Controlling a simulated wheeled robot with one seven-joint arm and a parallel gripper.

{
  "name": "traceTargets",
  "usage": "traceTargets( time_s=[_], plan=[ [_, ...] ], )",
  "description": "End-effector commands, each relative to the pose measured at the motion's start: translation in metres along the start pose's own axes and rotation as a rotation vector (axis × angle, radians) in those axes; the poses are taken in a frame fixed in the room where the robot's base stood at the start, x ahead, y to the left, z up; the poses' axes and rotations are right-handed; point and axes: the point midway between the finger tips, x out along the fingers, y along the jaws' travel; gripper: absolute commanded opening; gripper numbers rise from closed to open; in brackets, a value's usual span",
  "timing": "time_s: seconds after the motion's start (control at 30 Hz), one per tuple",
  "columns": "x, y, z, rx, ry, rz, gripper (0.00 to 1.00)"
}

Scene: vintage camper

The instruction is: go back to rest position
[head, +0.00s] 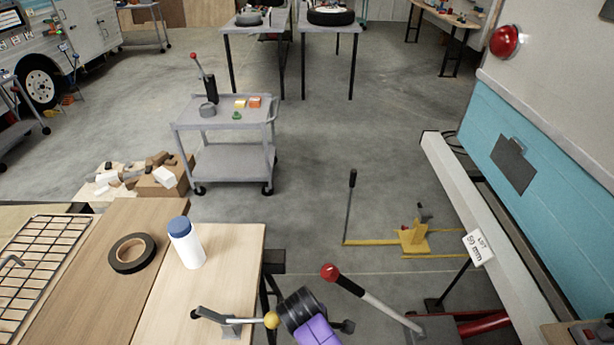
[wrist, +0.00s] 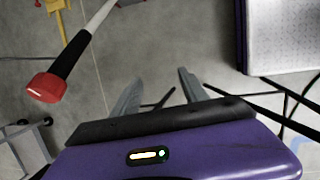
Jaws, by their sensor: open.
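My gripper (wrist: 157,90) shows in the wrist view with its two grey fingers apart and nothing between them. In the head view a purple and black part of my arm (head: 316,328) shows at the bottom edge, right of the wooden bench. The fingers cannot be made out there.
A red-knobbed lever (head: 372,298) stands close to my arm; it also shows in the wrist view (wrist: 48,88). The wooden bench (head: 225,300) holds a white bottle (head: 188,248) and black tape (head: 132,253). A grey cart (head: 232,165) stands beyond. Floor between is mostly clear.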

Motion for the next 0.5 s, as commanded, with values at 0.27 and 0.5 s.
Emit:
traceTargets(
  time_s=[0.27, 0.5],
  plan=[
    [0.055, -0.077, -0.036, 0.276, 0.252, 0.116, 0.52],
    [0.062, -0.136, -0.036, 0.587, 0.458, 0.222, 0.52]
  ],
)
